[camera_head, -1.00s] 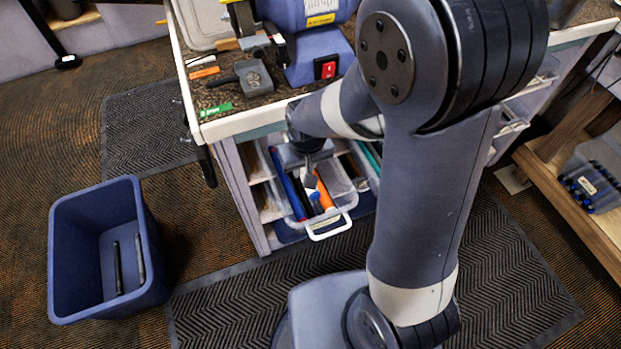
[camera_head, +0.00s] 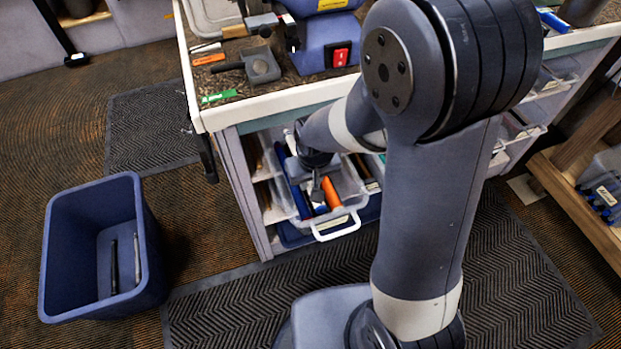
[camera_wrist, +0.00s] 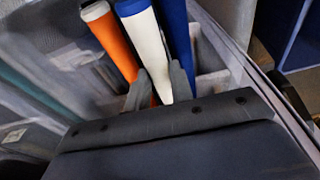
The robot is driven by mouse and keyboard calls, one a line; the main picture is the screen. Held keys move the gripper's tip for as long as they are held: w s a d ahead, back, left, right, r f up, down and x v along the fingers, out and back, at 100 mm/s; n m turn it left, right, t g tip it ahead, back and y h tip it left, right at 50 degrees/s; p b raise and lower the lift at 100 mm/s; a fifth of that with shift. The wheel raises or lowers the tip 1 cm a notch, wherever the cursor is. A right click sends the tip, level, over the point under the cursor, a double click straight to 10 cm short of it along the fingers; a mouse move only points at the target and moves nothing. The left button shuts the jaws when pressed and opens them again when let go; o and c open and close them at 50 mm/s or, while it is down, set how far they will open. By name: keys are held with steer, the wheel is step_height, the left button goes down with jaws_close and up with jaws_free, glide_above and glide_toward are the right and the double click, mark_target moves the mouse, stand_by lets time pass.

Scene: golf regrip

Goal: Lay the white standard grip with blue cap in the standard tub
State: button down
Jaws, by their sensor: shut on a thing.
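The white grip with a blue cap (camera_wrist: 147,45) is between my gripper's fingers in the wrist view, with its blue end at the top of the picture. My gripper (camera_wrist: 155,88) is shut on it. In the head view, my gripper (camera_head: 317,193) is over and partly inside a clear tub (camera_head: 348,212) with a white handle, pulled out below the bench. An orange grip (camera_wrist: 110,40) lies to the left of the white one in the wrist view, and a blue grip (camera_wrist: 179,40) to the right. Whether the white grip touches the tub floor is hidden.
The bench (camera_head: 262,110) is above the tub, holding a blue grinder (camera_head: 325,45) and small tools. A wooden shelf (camera_head: 570,215) with a tub stands at right.

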steer(key=shift+f+b, duration=0.45)
steer(key=shift+f, duration=0.05)
stand_by(0.4)
steer(key=c, duration=1.2)
jaws_free()
steer(key=shift+o, duration=0.2)
step_height(320, 180, up, 11)
steer(key=s+p, duration=0.2)
steer(key=shift+d+f, duration=0.2)
steer(key=shift+d, duration=0.1)
steer(key=shift+f, duration=0.1)
steer(key=f, duration=0.3)
steer(key=w+f+b, duration=0.1)
steer(key=f, duration=0.3)
steer(key=w+f, duration=0.1)
steer(key=f, duration=0.2)
steer(key=shift+a+f+b, duration=0.15)
steer(key=shift+a+b, duration=0.15)
steer(key=shift+b, duration=0.1)
